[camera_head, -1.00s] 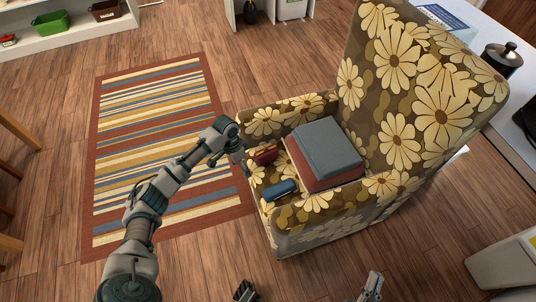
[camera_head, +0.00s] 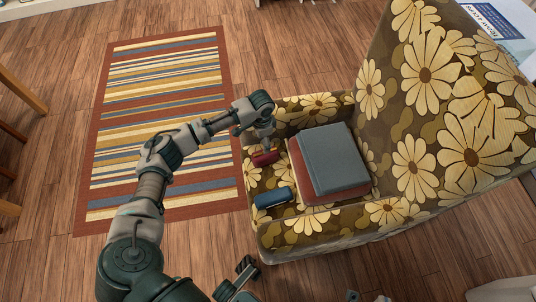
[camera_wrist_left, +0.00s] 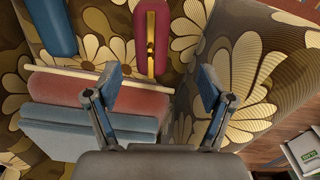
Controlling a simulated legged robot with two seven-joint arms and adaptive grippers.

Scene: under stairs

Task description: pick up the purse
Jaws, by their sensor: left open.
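The purse (camera_head: 265,158), small and dark red, lies on the seat of a flowered armchair (camera_head: 440,100), near the seat's front left. In the left wrist view the red purse (camera_wrist_left: 148,30) shows a gold strip along its middle and lies ahead of the fingertips. My left gripper (camera_head: 264,143) is just above the purse and partly covers it in the head view. In the wrist view its two fingers (camera_wrist_left: 157,86) are spread wide with nothing between them.
A grey-blue book (camera_head: 333,158) lies on a red book (camera_head: 300,172) beside the purse. A dark blue case (camera_head: 273,197) lies on the seat nearer me. The chair's arms border the seat. A striped rug (camera_head: 160,110) lies on the wooden floor to the left.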

